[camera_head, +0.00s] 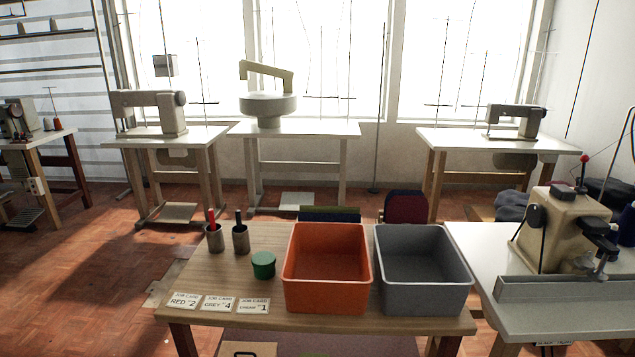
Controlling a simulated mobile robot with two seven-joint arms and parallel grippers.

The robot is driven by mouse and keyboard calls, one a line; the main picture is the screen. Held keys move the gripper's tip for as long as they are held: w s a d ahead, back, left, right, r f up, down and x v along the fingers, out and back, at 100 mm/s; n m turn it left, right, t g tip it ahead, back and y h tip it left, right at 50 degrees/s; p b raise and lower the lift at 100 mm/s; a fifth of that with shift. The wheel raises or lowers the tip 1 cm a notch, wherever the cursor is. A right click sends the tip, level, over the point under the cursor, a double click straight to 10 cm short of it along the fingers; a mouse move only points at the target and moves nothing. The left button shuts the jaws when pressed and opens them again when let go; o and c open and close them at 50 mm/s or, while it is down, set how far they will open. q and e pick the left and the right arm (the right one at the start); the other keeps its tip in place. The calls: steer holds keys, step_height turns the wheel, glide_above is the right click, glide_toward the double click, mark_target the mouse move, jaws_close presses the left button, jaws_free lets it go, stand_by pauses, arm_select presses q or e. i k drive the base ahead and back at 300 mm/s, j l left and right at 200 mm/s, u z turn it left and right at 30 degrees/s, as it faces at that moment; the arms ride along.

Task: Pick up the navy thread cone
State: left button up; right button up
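A dark blue shape that looks like the navy thread cone (627,228) stands at the far right edge, beside the beige buttonhole machine (556,228) on the right table. It is cut off by the picture edge, so I cannot see its full shape. Neither of my grippers is in view.
The wooden table in front holds an orange bin (327,297), a grey bin (424,297), a green tin (263,265), two cups with a red and a dark item (240,238), and job cards (219,304).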

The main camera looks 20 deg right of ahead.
mark_target(614, 233)
steer(key=l+u, duration=0.2)
steer(key=l, duration=0.3)
steer(key=k+l+u, duration=0.2)
steer(key=l, duration=0.3)
steer(key=l+u, duration=0.15)
steer(key=l, duration=0.35)
steer(key=k+l, duration=0.1)
steer(key=l, duration=0.3)
steer(key=k+l, duration=0.1)
steer(key=l, duration=0.25)
steer(key=k+l, duration=0.1)
steer(key=l, duration=0.3)
steer(key=k+l+u, duration=0.1)
steer(key=l, duration=0.25)
steer(key=k+l, duration=0.15)
steer(key=l, duration=0.25)
steer(key=k+l, duration=0.1)
steer(key=l, duration=0.25)
steer(key=k+l, duration=0.15)
steer(key=l, duration=0.25)
steer(key=k+l+u, duration=0.1)
steer(key=l, duration=0.25)
